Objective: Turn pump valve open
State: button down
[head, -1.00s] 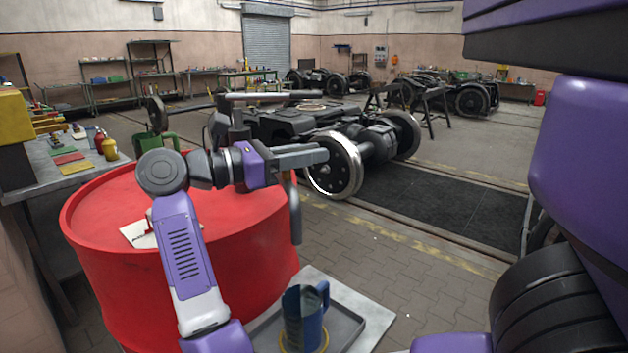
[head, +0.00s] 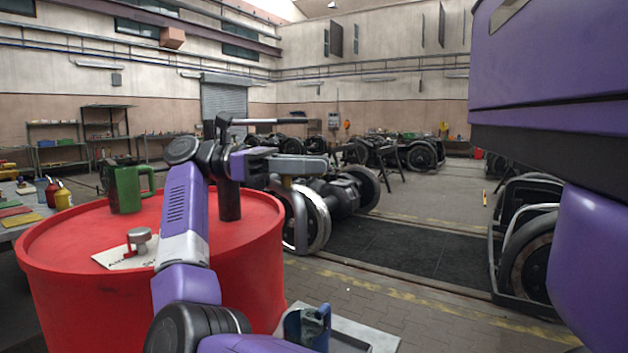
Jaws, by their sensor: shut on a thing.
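The pump stands on the red drum (head: 60,250), with its dark barrel (head: 230,203) and long top handle (head: 268,121) showing. Its grey spout (head: 300,215) hangs down at the drum's right side. My gripper (head: 312,165) is at the top of the spout, with its fingers shut at the valve. The fingers hide most of the valve; a small yellowish part (head: 287,183) shows below them. I cannot tell the valve's angle. A blue jug (head: 306,328) stands below, near the spout, partly cut off by the frame's bottom edge.
A green jug (head: 126,188) and a card (head: 112,258) with a small red and grey part sit on the drum. A bench (head: 30,228) with bottles is at the left. Wheelsets (head: 350,200) stand behind. A purple body part of mine fills the right edge.

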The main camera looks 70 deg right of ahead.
jog(key=shift+a+m+y+b, duration=0.2)
jog(key=shift+m+y+b, duration=0.3)
jog(key=shift+y, duration=0.3)
jog(key=c, duration=1.2)
grip_release()
jog(key=shift+c, duration=0.2)
notch_tip(320, 180, up, 20)
jog(key=p, duration=0.6)
jog(key=shift+p, duration=0.3)
